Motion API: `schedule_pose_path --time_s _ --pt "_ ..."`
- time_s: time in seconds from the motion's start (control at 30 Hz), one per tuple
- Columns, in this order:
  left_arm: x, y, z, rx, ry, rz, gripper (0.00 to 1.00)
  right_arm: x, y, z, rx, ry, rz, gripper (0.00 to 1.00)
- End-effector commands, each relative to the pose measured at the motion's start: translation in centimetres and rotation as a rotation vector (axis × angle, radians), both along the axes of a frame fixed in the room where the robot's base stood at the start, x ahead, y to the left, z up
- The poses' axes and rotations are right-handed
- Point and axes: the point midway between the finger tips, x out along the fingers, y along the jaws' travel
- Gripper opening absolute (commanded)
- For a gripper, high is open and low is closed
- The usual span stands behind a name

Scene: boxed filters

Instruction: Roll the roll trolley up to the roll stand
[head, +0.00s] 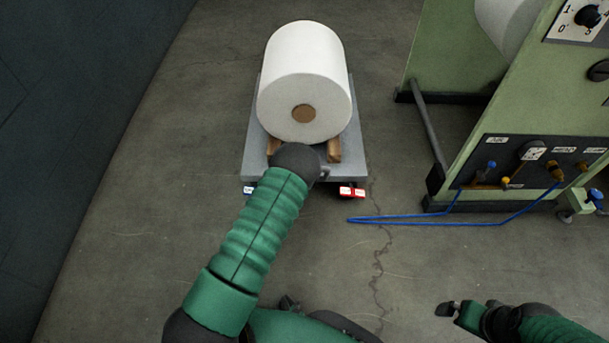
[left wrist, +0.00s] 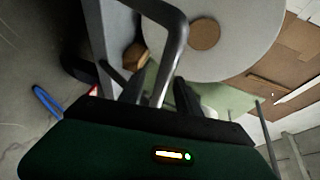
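The roll trolley (head: 258,160) is a low grey platform ahead of me in the head view. It carries a big white roll (head: 305,65) with a brown core, lying between wooden chocks (head: 334,152). The green roll stand (head: 439,47) is to its right, apart from it. My left gripper (head: 300,160) is at the trolley's near end, its fingers hidden in the head view. In the left wrist view a bent grey bar (left wrist: 177,50) runs down to between the dark fingers; I cannot tell if they grip it. My right gripper (head: 447,309) is low at the right, away from the trolley; its opening is unclear.
A blue hose (head: 400,219) loops on the floor from the stand's valve panel (head: 530,155) toward the trolley's front right. A red pedal (head: 352,192) sticks out under the trolley's near edge. A dark wall (head: 70,90) stands at left.

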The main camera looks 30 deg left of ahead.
Motion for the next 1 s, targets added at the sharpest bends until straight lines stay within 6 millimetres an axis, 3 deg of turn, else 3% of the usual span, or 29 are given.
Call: schedule_pose_path --time_s 0.33,0.67,1.0 --pt "0.87 0.13 -0.09 0.0 0.001 0.0 0.4 0.01 0.0 -0.39 0.0 0.0 0.0 1.0" --pt "0.82 0.11 -0.16 0.0 0.002 0.0 0.0 0.0 0.0 -0.39 0.0 0.0 0.0 1.0" --pt "0.77 0.1 -0.26 -0.001 0.004 0.0 0.0 0.0 0.0 -0.41 0.0 0.0 0.0 1.0"
